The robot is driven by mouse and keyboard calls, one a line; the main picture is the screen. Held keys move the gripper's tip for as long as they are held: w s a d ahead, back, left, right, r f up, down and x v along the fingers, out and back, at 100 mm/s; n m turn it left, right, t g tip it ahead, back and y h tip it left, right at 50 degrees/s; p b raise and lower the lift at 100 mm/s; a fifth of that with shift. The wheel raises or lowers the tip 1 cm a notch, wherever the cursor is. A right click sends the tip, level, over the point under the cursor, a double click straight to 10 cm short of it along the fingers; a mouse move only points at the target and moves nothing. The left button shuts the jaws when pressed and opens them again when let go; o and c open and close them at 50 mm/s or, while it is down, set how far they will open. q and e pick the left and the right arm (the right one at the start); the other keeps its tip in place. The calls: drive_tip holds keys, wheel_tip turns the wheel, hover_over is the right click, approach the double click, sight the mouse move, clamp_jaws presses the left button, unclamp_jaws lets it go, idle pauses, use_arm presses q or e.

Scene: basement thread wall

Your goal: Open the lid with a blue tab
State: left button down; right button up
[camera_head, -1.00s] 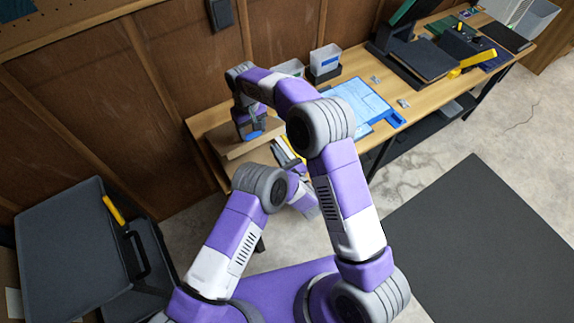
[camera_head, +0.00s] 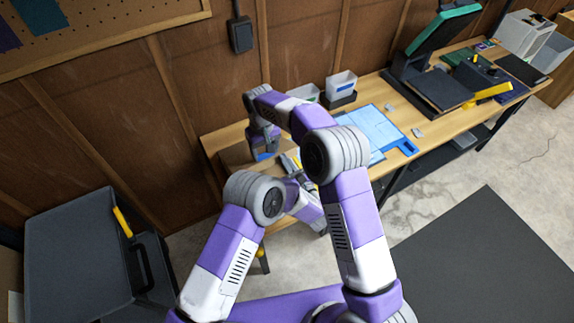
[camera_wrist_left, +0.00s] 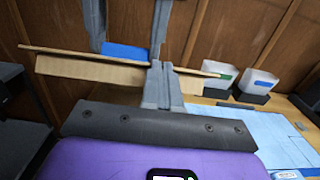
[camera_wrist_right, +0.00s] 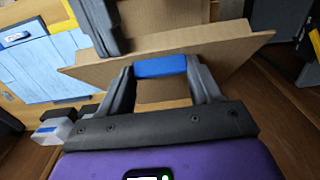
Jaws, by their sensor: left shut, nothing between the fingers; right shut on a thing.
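A brown cardboard box (camera_head: 236,156) with a flat lid stands at the left end of the workbench. Its blue tab (camera_wrist_right: 161,67) is between the fingers of my right gripper (camera_wrist_right: 160,72), which is shut on it. In the left wrist view the blue tab (camera_wrist_left: 125,52) shows at the lid's edge (camera_wrist_left: 60,53), between the right gripper's fingers. A narrow dark gap shows there between the lid and the box wall (camera_wrist_left: 90,70). My left gripper (camera_wrist_left: 160,72) is shut and empty, close in front of the box wall; I cannot tell whether it touches. My arms hide part of the box in the head view.
Two white bins (camera_head: 341,84) stand at the back of the workbench, beside a light blue sheet (camera_head: 372,128). A dark press with a green top (camera_head: 440,30) stands farther right. A dark grey cart (camera_head: 75,255) is at left.

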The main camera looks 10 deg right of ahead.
drive_tip(key=shift+f, duration=0.35)
